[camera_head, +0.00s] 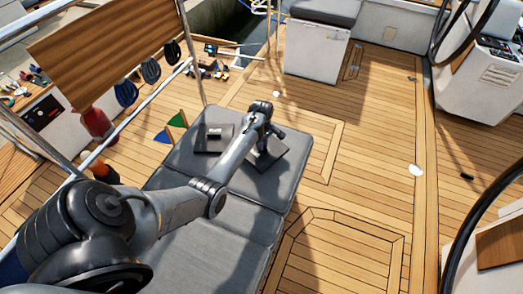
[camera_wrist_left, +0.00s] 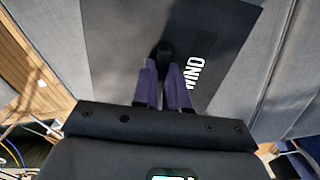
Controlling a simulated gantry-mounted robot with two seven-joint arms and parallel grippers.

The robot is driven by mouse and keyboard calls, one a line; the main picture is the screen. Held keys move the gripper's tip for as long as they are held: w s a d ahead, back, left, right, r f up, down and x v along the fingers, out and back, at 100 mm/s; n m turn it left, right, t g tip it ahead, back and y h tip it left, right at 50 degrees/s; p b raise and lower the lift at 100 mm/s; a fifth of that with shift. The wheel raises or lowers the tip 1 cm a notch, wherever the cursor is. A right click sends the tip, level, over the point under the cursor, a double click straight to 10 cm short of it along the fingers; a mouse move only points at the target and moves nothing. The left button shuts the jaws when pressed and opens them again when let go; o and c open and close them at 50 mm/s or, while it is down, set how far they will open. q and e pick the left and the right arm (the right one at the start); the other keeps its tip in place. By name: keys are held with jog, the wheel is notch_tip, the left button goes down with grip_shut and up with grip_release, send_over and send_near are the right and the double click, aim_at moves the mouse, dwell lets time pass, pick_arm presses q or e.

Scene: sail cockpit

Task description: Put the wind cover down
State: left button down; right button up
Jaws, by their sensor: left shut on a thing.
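The wind cover (camera_head: 290,160) is a dark, flat square plate over the grey cushion at the right of the head view. In the left wrist view the wind cover (camera_wrist_left: 125,45) bears white "WIND" lettering and a small black handle (camera_wrist_left: 165,51). My left gripper (camera_head: 268,150) is above the plate. In the left wrist view its two purple fingers (camera_wrist_left: 167,68) are closed on the handle. The plate looks about level and is at or close to the cushion; I cannot tell whether it touches. My right gripper is not in view.
A second dark square cover (camera_head: 213,139) lies on the cushion (camera_head: 200,247), left of the wind cover. Green and blue pennants (camera_head: 170,127) stand at the cushion's left edge. A metal rail (camera_head: 135,113) and a wooden table leaf (camera_head: 105,50) are at left. Open teak deck (camera_head: 370,130) lies right.

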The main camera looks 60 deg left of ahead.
pick_arm(q)
jog(key=shift+f+b, duration=0.5)
jog(key=shift+f, duration=1.5)
jog(key=shift+f, duration=0.1)
jog(key=c, duration=1.1)
grip_release()
jog(key=shift+f, duration=0.1)
jog(key=shift+c, duration=0.2)
